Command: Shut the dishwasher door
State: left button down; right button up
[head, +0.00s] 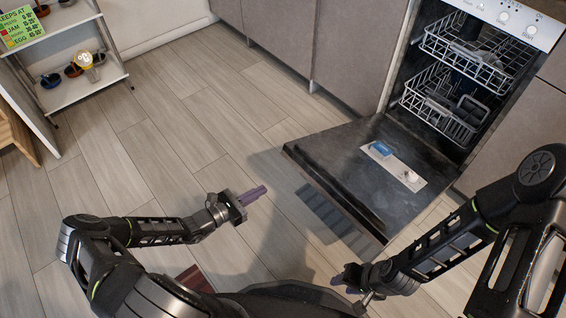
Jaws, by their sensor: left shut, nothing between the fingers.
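The dishwasher (546,38) stands at the upper right, built in between grey cabinets. Its door (325,155) is folded down and open, with the dark inner face up and a light detergent panel on it. Two wire racks (440,103) sit inside the dishwasher. My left gripper (252,196) is shut and empty, left of the door's outer edge and apart from it in the picture. My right gripper (345,278) is near the bottom, below the door's near corner. Its fingers are small and partly hidden by my arm, so its opening is unclear.
Grey cabinets (358,50) line the wall left of the dishwasher. A white shelf unit (85,85) with small items and a green sign (20,28) stands at the upper left. The wood floor (165,130) between shelf and door is clear. A dark red object (195,279) lies near my base.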

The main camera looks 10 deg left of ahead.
pick_arm(q)
jog(key=shift+w+a, duration=0.15)
jog(key=shift+a, duration=0.3)
jog(key=w+d+r+b, duration=0.2)
jog(key=w+d, duration=0.4)
jog(key=w, duration=0.3)
jog(key=shift+d+r+b, duration=0.4)
jog(key=shift+b, duration=0.35)
